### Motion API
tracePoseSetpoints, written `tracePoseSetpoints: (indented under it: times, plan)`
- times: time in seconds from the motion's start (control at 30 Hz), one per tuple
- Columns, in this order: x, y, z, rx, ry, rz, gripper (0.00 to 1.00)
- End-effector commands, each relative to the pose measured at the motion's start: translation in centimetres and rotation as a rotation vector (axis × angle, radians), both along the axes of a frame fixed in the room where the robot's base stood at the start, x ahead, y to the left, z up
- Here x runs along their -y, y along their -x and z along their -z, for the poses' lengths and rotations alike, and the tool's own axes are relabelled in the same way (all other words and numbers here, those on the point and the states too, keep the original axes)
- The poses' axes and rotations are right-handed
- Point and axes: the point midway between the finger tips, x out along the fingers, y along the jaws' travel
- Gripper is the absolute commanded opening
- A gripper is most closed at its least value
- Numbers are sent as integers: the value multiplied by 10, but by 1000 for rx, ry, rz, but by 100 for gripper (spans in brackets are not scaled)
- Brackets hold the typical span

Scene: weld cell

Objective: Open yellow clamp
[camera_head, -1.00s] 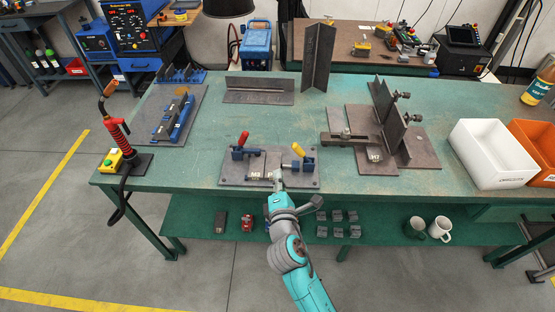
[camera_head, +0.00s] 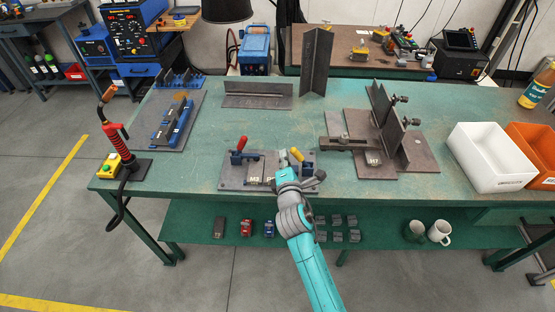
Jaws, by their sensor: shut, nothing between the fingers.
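The yellow clamp (camera_head: 296,155) stands on the right part of a grey fixture plate (camera_head: 229,182) near the table's front edge. It has a yellow handle and a blue body. The handle leans up and to the left. A similar clamp with a red handle (camera_head: 241,143) stands on the left of the same plate. My gripper (camera_head: 286,171) is shut and empty, just in front of the yellow clamp and low over the plate. It hides part of the clamp's base and the plate, and I cannot tell whether it touches the clamp.
The green table (camera_head: 230,122) is clear behind the plate. A welded-plate fixture (camera_head: 415,155) stands to the right, with white (camera_head: 490,157) and orange (camera_head: 535,155) bins beyond. A red-handled torch (camera_head: 116,135) stands left. A lower shelf (camera_head: 385,215) holds small blocks and mugs.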

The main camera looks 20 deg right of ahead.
Motion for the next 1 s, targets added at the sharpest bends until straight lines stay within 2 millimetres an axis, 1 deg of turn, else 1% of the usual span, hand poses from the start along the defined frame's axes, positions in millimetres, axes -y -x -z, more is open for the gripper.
tracePoseSetpoints:
  times: [0.1, 0.67, 0.87, 1.0]
  plan:
    - [5, 3, -2, 1, -1, 1, 0]
    - [8, 4, -5, 7, -20, 1, 0]
    - [12, 6, -9, 29, -89, 1, 0]
    - [20, 8, -16, 60, -179, 2, 0]
